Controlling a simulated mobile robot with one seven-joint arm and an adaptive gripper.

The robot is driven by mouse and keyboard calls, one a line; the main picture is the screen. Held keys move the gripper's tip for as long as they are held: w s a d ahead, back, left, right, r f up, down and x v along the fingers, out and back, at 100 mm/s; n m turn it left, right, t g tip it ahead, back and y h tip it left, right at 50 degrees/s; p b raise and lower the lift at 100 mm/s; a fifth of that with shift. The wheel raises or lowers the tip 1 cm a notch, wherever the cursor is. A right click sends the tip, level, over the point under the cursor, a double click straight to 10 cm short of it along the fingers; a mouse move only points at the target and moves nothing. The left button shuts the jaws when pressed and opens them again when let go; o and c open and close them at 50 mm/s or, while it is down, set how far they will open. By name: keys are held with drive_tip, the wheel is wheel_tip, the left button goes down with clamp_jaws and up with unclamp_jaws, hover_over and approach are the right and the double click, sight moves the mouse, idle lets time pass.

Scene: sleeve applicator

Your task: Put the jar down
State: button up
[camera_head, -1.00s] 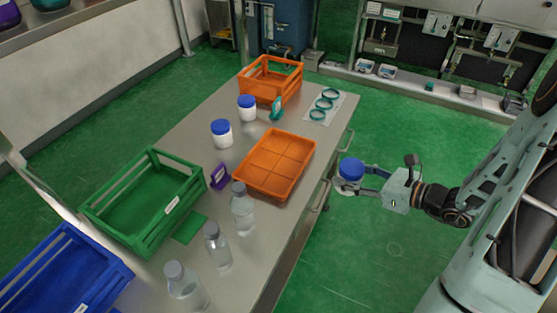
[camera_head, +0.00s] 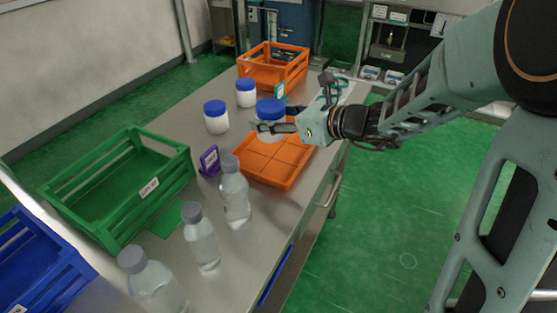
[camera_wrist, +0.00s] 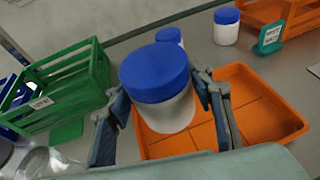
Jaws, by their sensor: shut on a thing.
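My gripper (camera_head: 275,127) is shut on a white jar with a blue lid (camera_head: 270,111). In the wrist view the held jar (camera_wrist: 158,85) sits upright or nearly so between the two fingers. The jar is above the far part of the orange divided tray (camera_head: 262,178). The tray's right part shows bare in the wrist view (camera_wrist: 265,110). Two more white jars with blue lids stand on the table, a nearer one (camera_head: 216,117) and a farther one (camera_head: 246,93), left of the held jar.
A green crate (camera_head: 120,185), a blue crate (camera_head: 40,262) and an orange crate (camera_head: 272,65) stand on the table (camera_head: 185,110). Clear bottles (camera_head: 235,192) stand near the tray's front left. A purple sign (camera_head: 209,161) and a teal sign (camera_head: 280,93) stand nearby.

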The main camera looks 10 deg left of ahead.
drive_tip(key=shift+s+a+r, duration=0.1)
drive_tip(key=shift+s+a, duration=0.05)
drive_tip(key=shift+a, duration=0.35)
drive_tip(key=shift+a+b, duration=0.15)
drive_tip(key=shift+b, duration=0.15)
wheel_tip(320, 180, down, 10)
drive_tip(key=shift+r+b, duration=0.2)
drive_tip(key=shift+b, duration=0.95)
drive_tip(key=shift+f, duration=0.1)
drive_tip(key=shift+f, duration=0.15)
drive_tip(key=o, duration=1.4)
drive_tip(key=shift+c, duration=0.2)
drive_tip(key=shift+s+r, duration=0.1)
drive_tip(key=shift+r, duration=0.25)
drive_tip(key=p+v, duration=0.1)
drive_tip(key=v, duration=1.1)
drive_tip(key=shift+f+p, duration=0.15)
drive_tip(key=shift+p, duration=0.2)
